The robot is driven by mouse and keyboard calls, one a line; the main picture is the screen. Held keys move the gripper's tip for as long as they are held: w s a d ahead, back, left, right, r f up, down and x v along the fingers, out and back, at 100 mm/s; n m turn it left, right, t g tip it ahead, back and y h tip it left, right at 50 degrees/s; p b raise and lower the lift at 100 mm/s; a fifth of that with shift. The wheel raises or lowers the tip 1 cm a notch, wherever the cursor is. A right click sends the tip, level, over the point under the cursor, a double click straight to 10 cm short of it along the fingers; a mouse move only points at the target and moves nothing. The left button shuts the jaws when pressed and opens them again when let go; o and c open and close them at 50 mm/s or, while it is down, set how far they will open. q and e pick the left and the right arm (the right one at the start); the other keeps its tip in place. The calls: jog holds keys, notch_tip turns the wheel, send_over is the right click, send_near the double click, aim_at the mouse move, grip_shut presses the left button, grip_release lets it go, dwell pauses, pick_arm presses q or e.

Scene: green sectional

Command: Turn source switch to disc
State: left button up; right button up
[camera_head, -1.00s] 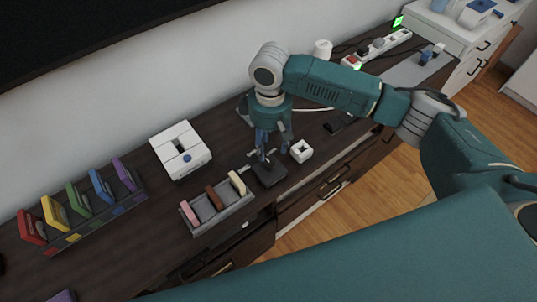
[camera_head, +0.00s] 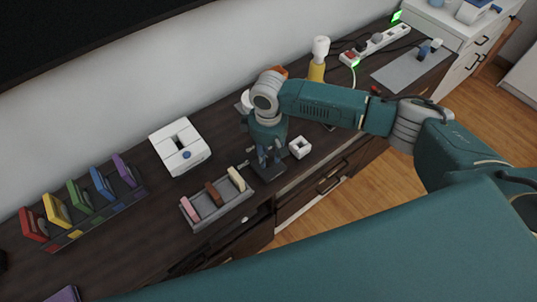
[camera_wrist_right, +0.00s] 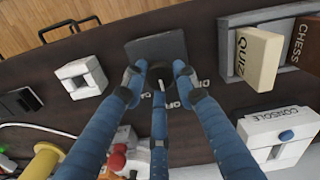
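The source switch is a dark square block on the dark counter (camera_head: 268,173), near the counter's front edge; it also shows at the top of the right wrist view (camera_wrist_right: 157,46). My right gripper (camera_head: 268,160) points down over the switch. In the right wrist view its blue fingers (camera_wrist_right: 160,76) stand apart around the small dark knob and pale lever of the switch. I cannot tell whether any finger touches the lever. Pale lettering beside the switch is partly hidden by the fingers. My left gripper is not in view.
A grey tray with small labelled blocks (camera_head: 221,214) stands left of the switch. A white console box (camera_head: 165,140) is behind the tray. A white square ring (camera_head: 300,147) stands close on the right. Coloured cases (camera_head: 80,205) fill a rack at left.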

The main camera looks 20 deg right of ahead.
jog(key=shift+c, duration=1)
jog(key=shift+r+n+p, duration=0.1)
jog(key=shift+n+p, duration=0.55)
jog(key=shift+n, duration=0.05)
jog(key=shift+n+p, duration=0.7)
jog(key=shift+n, duration=0.5)
jog(key=n+p, duration=0.1)
jog(key=n, duration=0.2)
jog(key=shift+n+p, duration=0.3)
jog(key=shift+n, duration=0.7)
jog(key=shift+d, duration=0.1)
